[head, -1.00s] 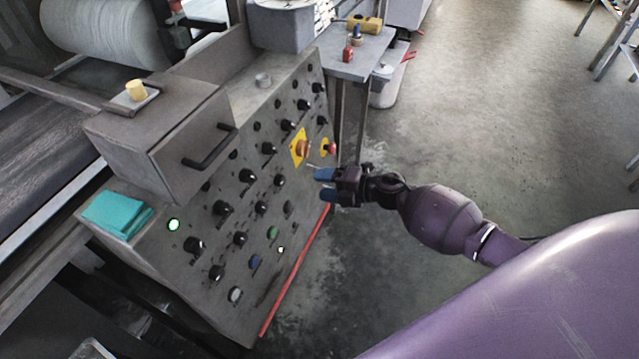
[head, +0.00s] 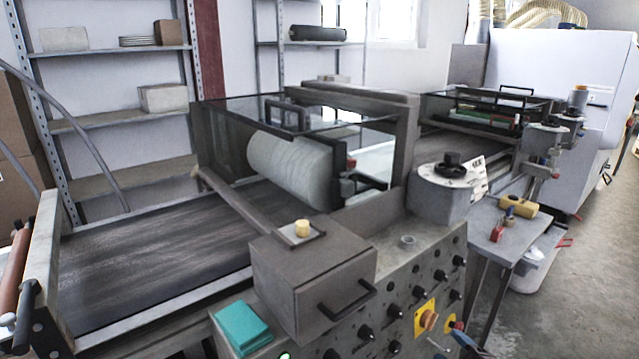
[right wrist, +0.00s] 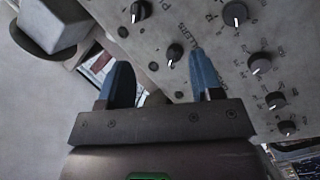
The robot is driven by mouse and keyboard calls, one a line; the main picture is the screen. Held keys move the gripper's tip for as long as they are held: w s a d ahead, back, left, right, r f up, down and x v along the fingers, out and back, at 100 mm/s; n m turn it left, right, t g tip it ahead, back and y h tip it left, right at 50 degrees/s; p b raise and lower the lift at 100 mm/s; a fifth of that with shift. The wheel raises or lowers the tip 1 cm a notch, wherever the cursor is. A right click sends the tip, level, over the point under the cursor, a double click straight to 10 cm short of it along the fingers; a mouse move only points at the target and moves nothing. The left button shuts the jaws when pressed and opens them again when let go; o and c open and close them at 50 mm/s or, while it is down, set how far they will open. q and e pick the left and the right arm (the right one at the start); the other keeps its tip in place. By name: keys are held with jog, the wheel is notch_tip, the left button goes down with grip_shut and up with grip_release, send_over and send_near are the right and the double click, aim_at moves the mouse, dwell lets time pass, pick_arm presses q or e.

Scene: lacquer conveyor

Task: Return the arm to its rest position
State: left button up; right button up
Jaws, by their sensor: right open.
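My right gripper (right wrist: 162,78) is open in the right wrist view. Its two blue fingers stand apart with nothing between them. The grey control panel (right wrist: 210,50) with black knobs lies beyond the fingertips. In the head view only the blue tip of my right gripper (head: 466,342) shows at the bottom edge, by the lower right of the control panel (head: 405,262). It appears close to the yellow plate with the orange knob (head: 428,320). Most of my right arm is below the picture. My left gripper is in neither view.
A grey box with a black handle (head: 345,298) juts out from the panel, near a folded teal cloth (head: 242,327). A side table (head: 487,225) with small tools stands right of the panel. Open floor (head: 597,262) lies at the far right.

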jog(key=s+f+m+g+h+p, duration=0.2)
jog(key=s+m, duration=0.5)
jog(key=s, duration=0.8)
jog(key=s+f+m+g+h+p, duration=0.2)
jog(key=s+m, duration=0.5)
jog(key=s, duration=0.9)
jog(key=shift+a+f+g+h, duration=0.2)
jog(key=shift+a+g+h, duration=0.15)
jog(key=shift+g+h, duration=0.2)
jog(key=shift+c, duration=0.2)
